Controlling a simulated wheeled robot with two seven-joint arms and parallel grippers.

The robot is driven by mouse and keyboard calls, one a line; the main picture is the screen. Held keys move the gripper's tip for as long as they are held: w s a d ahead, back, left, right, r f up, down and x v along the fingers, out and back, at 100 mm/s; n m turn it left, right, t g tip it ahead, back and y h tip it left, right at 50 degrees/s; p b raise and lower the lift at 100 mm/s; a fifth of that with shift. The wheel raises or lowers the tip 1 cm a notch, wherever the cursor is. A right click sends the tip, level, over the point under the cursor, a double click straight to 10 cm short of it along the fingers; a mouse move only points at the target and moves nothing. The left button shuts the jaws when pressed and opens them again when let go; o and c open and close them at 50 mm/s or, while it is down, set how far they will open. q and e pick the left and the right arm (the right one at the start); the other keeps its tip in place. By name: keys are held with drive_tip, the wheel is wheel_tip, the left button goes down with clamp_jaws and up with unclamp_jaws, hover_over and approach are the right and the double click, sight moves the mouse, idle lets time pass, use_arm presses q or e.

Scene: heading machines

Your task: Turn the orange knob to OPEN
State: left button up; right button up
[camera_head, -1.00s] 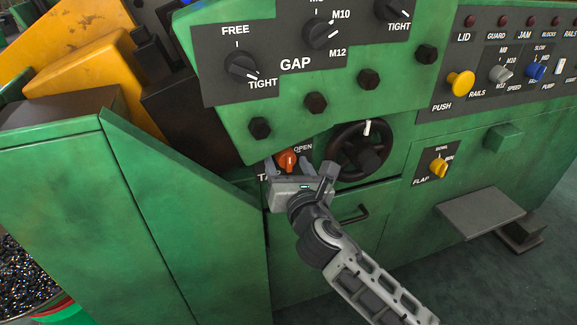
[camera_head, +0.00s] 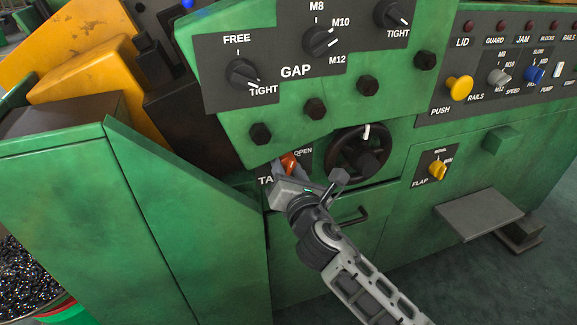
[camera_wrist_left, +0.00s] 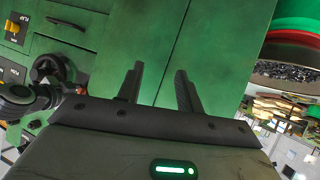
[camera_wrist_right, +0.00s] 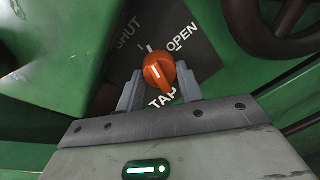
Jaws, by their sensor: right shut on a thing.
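The orange knob (camera_head: 289,162) is on a dark plate low on the green machine, left of the handwheel. My right gripper (camera_head: 290,174) is at it, tilted, partly hiding the plate and its labels. In the right wrist view the orange knob (camera_wrist_right: 158,73) sits between the two fingers, which are shut on it. The plate there reads SHUT (camera_wrist_right: 129,30) at upper left, OPEN (camera_wrist_right: 179,38) at upper right and TAP below. A white mark shows on the knob's face. In the left wrist view my left gripper (camera_wrist_left: 159,72) is open and empty, facing green panels.
A black handwheel (camera_head: 358,152) is close to the right of the knob. A drawer-like handle (camera_head: 352,216) is below it. A slanted green housing (camera_head: 170,205) stands to the left. Hex bolts and black GAP dials are above; a yellow FLAP knob (camera_head: 438,170) is further right.

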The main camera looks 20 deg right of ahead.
drive_tip(key=shift+r+m+p, duration=0.1)
drive_tip(key=shift+m+p, duration=0.25)
drive_tip(key=shift+m, duration=0.55)
drive_tip(key=m, duration=0.2)
drive_tip(key=shift+m+p, duration=0.4)
drive_tip(key=m, duration=0.2)
drive_tip(key=shift+r+m+y+p, duration=0.1)
drive_tip(key=shift+m+y+p, duration=0.2)
drive_tip(key=shift+p, duration=0.1)
drive_tip(key=m+p, duration=0.1)
drive_tip(key=m, duration=0.2)
drive_tip(key=shift+g, duration=0.3)
drive_tip(key=m, duration=0.2)
drive_tip(key=shift+m+p, duration=0.3)
drive_tip(key=shift+p, duration=0.05)
use_arm(q)
drive_tip(key=shift+w+a+r, duration=0.1)
drive_tip(key=shift+a+r, duration=0.05)
drive_tip(key=shift+r, duration=0.35)
drive_tip(key=shift+w+a+r, duration=0.1)
drive_tip(key=shift+r, duration=0.4)
use_arm(e)
drive_tip(key=shift+m+y, duration=0.3)
use_arm(q)
drive_tip(key=shift+s+f, duration=0.15)
use_arm(e)
drive_tip(key=o, duration=1)
